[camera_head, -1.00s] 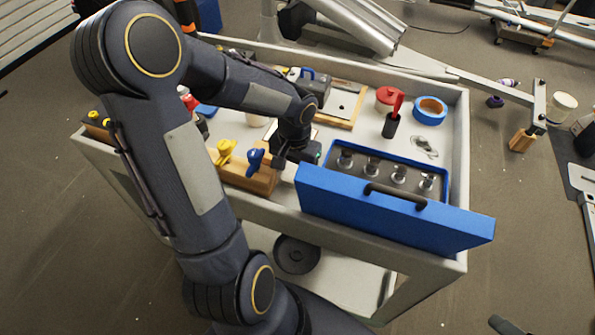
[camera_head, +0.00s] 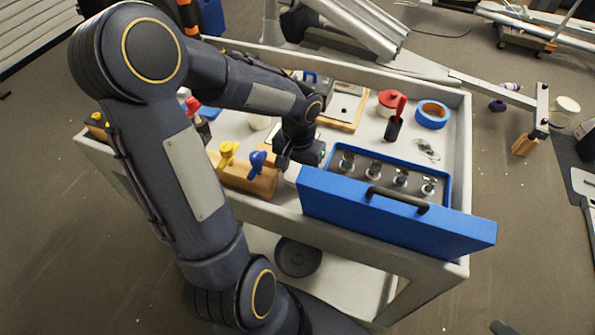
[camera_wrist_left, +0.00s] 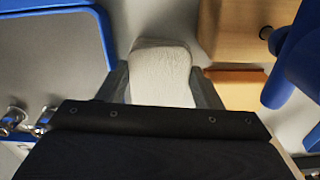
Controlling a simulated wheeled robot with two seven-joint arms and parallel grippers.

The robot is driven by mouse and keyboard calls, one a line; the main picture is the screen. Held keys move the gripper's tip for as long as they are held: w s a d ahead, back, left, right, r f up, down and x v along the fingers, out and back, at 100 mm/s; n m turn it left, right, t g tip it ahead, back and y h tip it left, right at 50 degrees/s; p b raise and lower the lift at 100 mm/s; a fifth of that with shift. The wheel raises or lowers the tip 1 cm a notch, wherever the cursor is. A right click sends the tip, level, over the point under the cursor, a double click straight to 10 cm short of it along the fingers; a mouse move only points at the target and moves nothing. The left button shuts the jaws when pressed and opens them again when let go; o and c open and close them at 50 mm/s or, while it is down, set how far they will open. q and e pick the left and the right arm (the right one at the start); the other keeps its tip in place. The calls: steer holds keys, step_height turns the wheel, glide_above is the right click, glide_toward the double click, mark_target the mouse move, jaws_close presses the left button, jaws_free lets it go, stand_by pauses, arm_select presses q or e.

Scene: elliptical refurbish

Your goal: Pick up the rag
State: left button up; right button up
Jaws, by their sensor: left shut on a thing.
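The rag (camera_wrist_left: 160,75) is a pale cream, folded-looking piece of cloth in the left wrist view. It sits between the two fingers of my left gripper (camera_wrist_left: 160,92), which is shut on it. In the head view my left gripper (camera_head: 298,160) is low over the cart's near side, between the wooden block and the blue case. The rag is hard to make out there, mostly hidden by the gripper. My right gripper is not in view.
The open blue case (camera_head: 395,215) with metal parts stands close on the right. A wooden block (camera_head: 235,180) with yellow and blue clamps is on the left.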

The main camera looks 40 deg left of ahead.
arm_select(q)
step_height(320, 180, up, 10)
steer(key=p, duration=0.1)
steer(key=w+d+b, duration=0.1)
steer(key=w+d, duration=0.2)
steer(key=d, duration=0.6)
steer(key=w+d, duration=0.3)
steer(key=d, duration=0.6)
steer(key=shift+d+b, duration=0.35)
